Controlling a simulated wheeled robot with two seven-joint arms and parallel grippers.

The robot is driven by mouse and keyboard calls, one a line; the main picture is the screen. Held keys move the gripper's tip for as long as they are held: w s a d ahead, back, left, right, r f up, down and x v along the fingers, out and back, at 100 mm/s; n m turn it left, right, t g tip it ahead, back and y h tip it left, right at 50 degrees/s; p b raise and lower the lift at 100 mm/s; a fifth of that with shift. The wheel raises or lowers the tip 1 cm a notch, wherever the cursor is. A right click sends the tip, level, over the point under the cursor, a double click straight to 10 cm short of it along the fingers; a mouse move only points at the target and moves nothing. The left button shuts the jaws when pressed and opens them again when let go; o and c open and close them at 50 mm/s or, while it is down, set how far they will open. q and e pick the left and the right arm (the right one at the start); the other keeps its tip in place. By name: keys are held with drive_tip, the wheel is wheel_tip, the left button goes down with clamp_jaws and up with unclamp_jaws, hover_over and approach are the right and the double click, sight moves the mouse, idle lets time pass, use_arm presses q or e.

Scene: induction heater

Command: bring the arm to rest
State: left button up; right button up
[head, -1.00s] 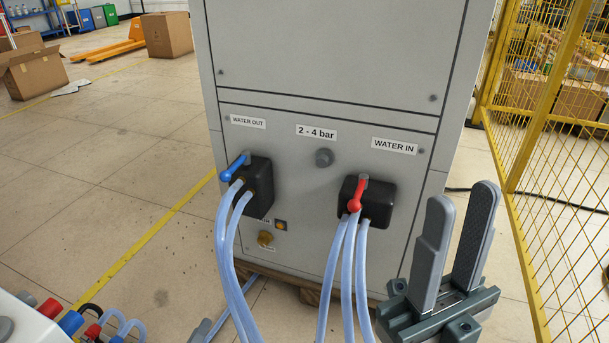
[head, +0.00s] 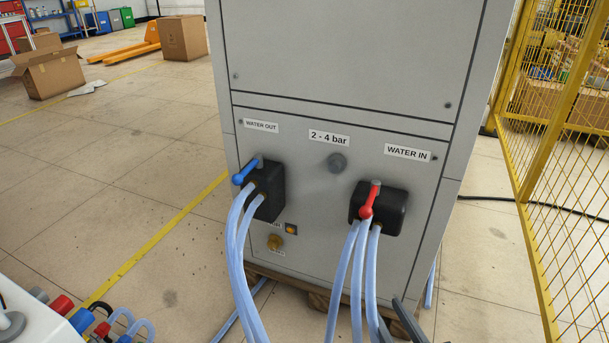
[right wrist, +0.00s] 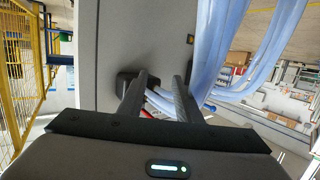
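My right gripper (head: 395,319) shows only as dark fingertips at the bottom edge of the head view, low and in front of the cabinet. In the right wrist view its two fingers (right wrist: 160,88) stand apart with a gap between them and nothing gripped. They point toward the cabinet's black water block and the blue hoses. My left gripper is not in view. The grey cabinet (head: 340,60) carries a blue lever (head: 245,172) at WATER OUT and a red lever (head: 370,200) at WATER IN, which slants down.
Pale blue hoses (head: 240,260) hang from both water blocks, close to my right gripper on the WATER IN side. A yellow mesh fence (head: 560,140) stands at right. A white unit with coloured connectors (head: 30,320) is at lower left.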

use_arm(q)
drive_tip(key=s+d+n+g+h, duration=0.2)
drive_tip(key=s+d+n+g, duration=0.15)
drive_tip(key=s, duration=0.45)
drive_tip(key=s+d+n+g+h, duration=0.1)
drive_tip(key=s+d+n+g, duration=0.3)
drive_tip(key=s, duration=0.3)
use_arm(e)
drive_tip(key=s+d+f+g+h, duration=0.2)
drive_tip(key=s+d+f+g, duration=0.3)
drive_tip(key=s+f, duration=0.55)
drive_tip(key=s+d+f+g+h, duration=0.1)
drive_tip(key=s+d+f+g, duration=0.2)
drive_tip(key=s+f+g, duration=0.6)
use_arm(q)
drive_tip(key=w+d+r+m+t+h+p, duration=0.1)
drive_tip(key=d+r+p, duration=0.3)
drive_tip(key=p, duration=3.4)
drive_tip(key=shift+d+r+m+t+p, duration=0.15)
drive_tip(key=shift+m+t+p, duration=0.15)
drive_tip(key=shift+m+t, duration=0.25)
use_arm(e)
drive_tip(key=a+r+t, duration=0.3)
drive_tip(key=t, duration=0.1)
drive_tip(key=shift+w+a+y, duration=0.1)
drive_tip(key=shift+w+y, duration=0.2)
drive_tip(key=shift+w, duration=0.05)
